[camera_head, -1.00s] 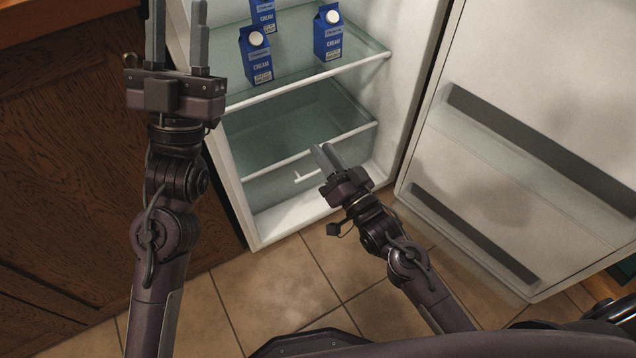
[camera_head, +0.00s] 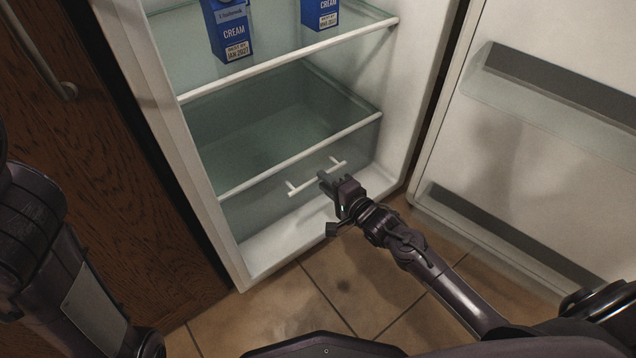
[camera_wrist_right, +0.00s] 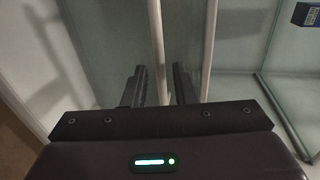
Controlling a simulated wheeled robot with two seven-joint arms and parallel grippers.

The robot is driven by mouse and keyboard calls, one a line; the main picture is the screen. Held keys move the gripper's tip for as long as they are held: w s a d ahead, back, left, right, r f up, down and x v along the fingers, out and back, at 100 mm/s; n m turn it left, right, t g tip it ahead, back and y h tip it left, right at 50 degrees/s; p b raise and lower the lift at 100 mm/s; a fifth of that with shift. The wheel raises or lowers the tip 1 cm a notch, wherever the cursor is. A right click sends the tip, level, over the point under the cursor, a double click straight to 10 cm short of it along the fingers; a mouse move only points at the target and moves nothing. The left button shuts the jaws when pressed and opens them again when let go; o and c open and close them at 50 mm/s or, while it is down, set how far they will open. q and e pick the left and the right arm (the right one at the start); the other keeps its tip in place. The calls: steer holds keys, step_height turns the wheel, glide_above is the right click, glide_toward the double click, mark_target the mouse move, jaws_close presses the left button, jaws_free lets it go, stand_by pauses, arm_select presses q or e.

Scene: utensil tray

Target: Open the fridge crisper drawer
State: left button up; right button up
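The crisper drawer (camera_head: 248,207) is a clear-greenish box at the bottom of the open fridge, with its front in line with the shelf edge, so it looks closed. Its white bar handle (camera_head: 304,185) runs across the front. My right gripper (camera_head: 325,178) is at the handle's right part. In the right wrist view the handle (camera_wrist_right: 157,45) runs between the two dark fingertips (camera_wrist_right: 160,85), with slim gaps at the sides; I cannot tell how deep it sits. My left arm shows at the left edge; its gripper is outside the frame.
Cream cartons (camera_head: 228,30) stand on the glass shelf (camera_head: 290,58) above. The open fridge door (camera_head: 520,150) with its door bins is at the right. A wooden cabinet (camera_head: 90,170) is at the left. The tiled floor (camera_head: 340,285) before the fridge is clear.

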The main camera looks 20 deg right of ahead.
steer(key=shift+b+x, duration=0.7)
steer(key=shift+x, duration=0.9)
steer(key=shift+c, duration=0.5)
jaws_close()
